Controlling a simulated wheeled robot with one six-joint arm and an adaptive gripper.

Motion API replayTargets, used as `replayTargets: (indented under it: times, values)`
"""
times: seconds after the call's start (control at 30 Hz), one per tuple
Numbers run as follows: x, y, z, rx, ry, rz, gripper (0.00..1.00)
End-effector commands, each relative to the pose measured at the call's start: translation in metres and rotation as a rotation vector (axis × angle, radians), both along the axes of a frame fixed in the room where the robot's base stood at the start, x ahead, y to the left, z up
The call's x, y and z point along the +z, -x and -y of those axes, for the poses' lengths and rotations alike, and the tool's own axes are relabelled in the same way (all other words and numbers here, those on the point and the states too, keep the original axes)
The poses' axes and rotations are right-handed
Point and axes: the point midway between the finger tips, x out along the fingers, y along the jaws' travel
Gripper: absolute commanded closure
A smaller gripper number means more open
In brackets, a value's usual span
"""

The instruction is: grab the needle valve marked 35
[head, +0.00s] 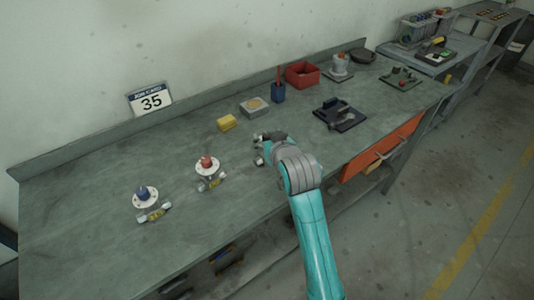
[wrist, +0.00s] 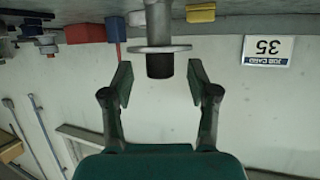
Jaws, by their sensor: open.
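Two needle valves with white discs stand on the bench in the head view: one with a blue knob (head: 142,192) at the left, one with a red knob (head: 207,162) to its right. Their yellow tags are too small to read. My gripper (head: 262,148) is farther right, low over the bench. In the upside-down wrist view, my gripper (wrist: 160,80) is open, its fingers on either side of a grey valve (wrist: 160,49) with a pale disc and dark knob. A gap shows at each finger. This valve's tag is not visible; my gripper mostly hides it in the head view.
A job card reading 35 (head: 151,101) stands at the bench's back edge. A dark fixture (head: 338,115) is to the right. The bench's front left is clear.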

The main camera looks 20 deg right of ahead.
Motion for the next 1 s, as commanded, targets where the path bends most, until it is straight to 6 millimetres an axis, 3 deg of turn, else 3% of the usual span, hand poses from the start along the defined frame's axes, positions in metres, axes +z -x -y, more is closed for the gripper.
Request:
replayTargets:
  times: [0.17,0.43,0.67,1.0]
  values:
    - [-0.007,-0.017,0.0,0.0,0.0,0.0,0.41]
    - [-0.008,-0.019,0.0,0.0,0.0,0.001,0.41]
    - [-0.008,-0.018,0.0,0.0,0.0,0.0,0.98]
    - [-0.007,-0.018,0.0,0.0,0.0,0.002,1.0]
